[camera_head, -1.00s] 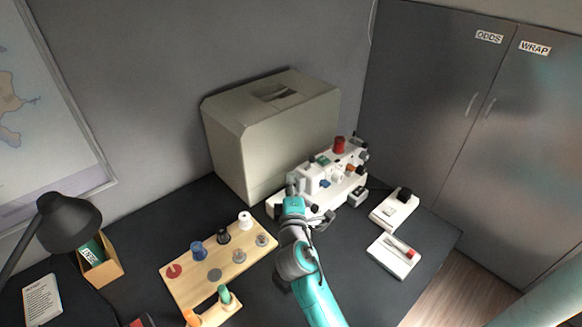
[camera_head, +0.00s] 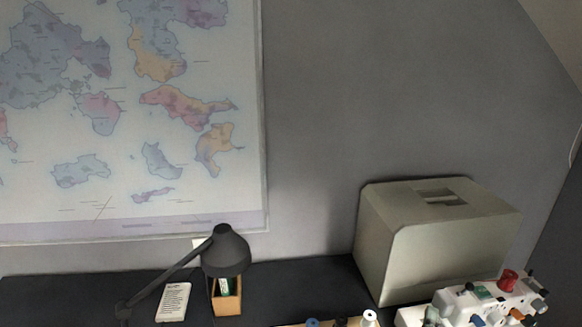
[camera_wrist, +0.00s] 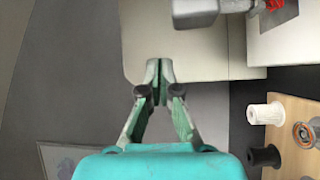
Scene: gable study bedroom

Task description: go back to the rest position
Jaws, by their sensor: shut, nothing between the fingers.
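My gripper (camera_wrist: 159,72) shows in the wrist view, its two green-grey fingers together at the tips and nothing between them. Behind its tips is the pale box-shaped cover (camera_wrist: 190,50); I cannot tell the gap between them. My gripper and arm do not show in the head view. There the cover (camera_head: 440,240) stands on the dark desk at the right, with the white sewing machine (camera_head: 490,300) in front of it, cut by the lower edge.
A wooden spool board (camera_wrist: 295,135) with spools is at the right of the wrist view. The head view shows a black lamp (camera_head: 225,250), a small box (camera_head: 226,298), a white card (camera_head: 173,302) and a wall map (camera_head: 130,110). The desk between box and cover looks clear.

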